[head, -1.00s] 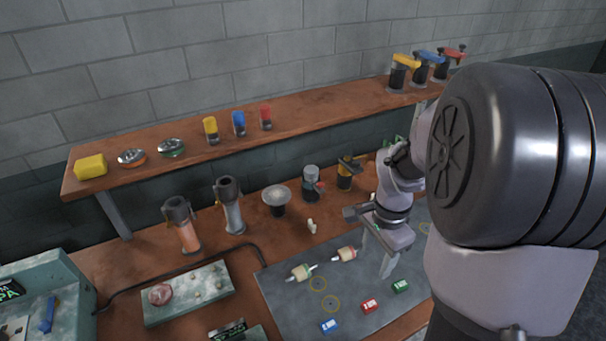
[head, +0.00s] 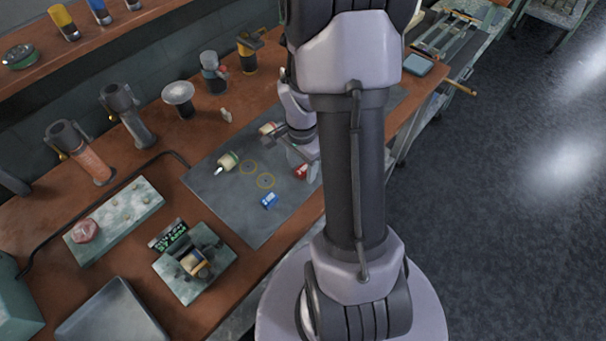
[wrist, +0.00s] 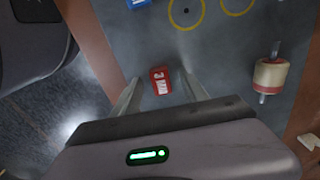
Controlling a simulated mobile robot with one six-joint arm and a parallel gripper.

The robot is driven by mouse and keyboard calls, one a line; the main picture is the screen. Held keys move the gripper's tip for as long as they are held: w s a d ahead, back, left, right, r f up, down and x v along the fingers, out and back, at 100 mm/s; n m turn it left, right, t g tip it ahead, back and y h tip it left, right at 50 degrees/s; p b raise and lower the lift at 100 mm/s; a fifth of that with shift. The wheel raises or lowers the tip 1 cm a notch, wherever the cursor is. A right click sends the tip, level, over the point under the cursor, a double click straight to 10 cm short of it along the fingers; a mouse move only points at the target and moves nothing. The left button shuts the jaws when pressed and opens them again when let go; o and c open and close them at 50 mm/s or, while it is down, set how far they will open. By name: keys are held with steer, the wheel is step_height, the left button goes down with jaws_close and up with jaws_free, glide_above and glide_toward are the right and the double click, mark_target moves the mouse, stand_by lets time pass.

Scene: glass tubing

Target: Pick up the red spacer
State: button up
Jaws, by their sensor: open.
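The red spacer (wrist: 161,81) is a small red block with a white label, lying on the grey mat (wrist: 218,57). In the head view the red spacer (head: 300,171) is partly hidden by my arm. In the wrist view my gripper (wrist: 160,84) is open, with one finger on each side of the red spacer and visible gaps between. I cannot tell the fingertips' height above the mat. My gripper also shows in the head view (head: 302,160), mostly covered by my arm.
A blue block (head: 269,201) lies near two yellow rings (head: 265,180) on the mat. A cream roller with red ends (wrist: 270,76) lies right of my gripper in the wrist view. A small fixture (head: 195,266) with a display stands left of the mat.

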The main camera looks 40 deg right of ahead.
jaws_close()
stand_by(0.3)
